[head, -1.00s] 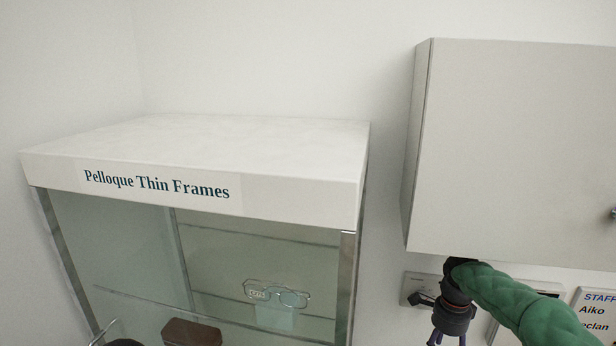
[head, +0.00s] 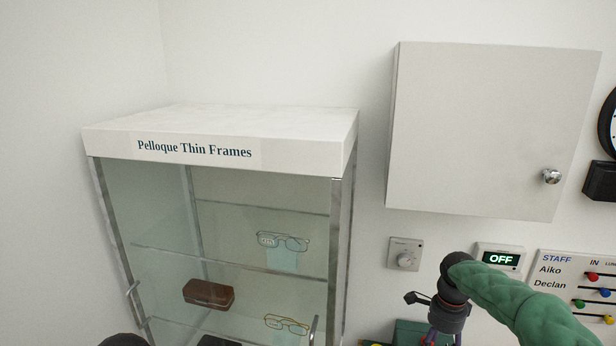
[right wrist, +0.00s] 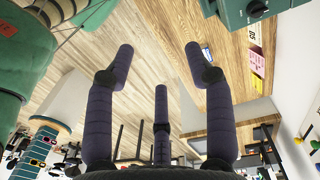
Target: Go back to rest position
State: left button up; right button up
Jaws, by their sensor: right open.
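My right arm, in a green padded sleeve, comes in from the right in the head view. Its black wrist points down, and my right gripper (head: 444,338) is mostly cut off by the bottom edge. In the right wrist view my right gripper (right wrist: 157,62) has its dark fingers spread wide, with nothing between them. My left gripper is not in view. A dark rounded shape at the bottom left of the head view may be part of my left arm; I cannot tell.
A glass display case (head: 345,160) labelled "Pelloque Thin Frames" holds glasses (head: 283,242) and a brown case (head: 208,293). A white wall cabinet (head: 480,130) hangs right.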

jog(key=s+a+f+n+y+b, duration=0.1)
jog(key=s+a+f+n+b, duration=0.3)
jog(key=f, duration=0.6)
jog(key=a+f+n+y, duration=0.15)
jog(key=a+f, duration=0.35)
jog(key=f, duration=0.5)
jog(key=s+a+f+n+b, duration=0.15)
jog(key=a+f+n, duration=0.3)
jog(key=f, duration=0.55)
pick_arm(q)
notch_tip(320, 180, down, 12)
jog(key=b, duration=0.5)
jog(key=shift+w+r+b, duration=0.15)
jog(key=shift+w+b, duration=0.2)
jog(key=shift+b, duration=0.05)
pick_arm(e)
jog(key=s+a+f+n, duration=0.3)
jog(key=s+a+f, duration=0.1)
jog(key=s+f, duration=0.3)
jog(key=s+a+f+n+y, duration=0.1)
jog(key=s+a+f+n, duration=0.3)
jog(key=s+f, duration=0.4)
jog(key=s, duration=0.4)
jog(key=shift+a+f+n+t, duration=0.3)
jog(key=shift+a+t, duration=0.1)
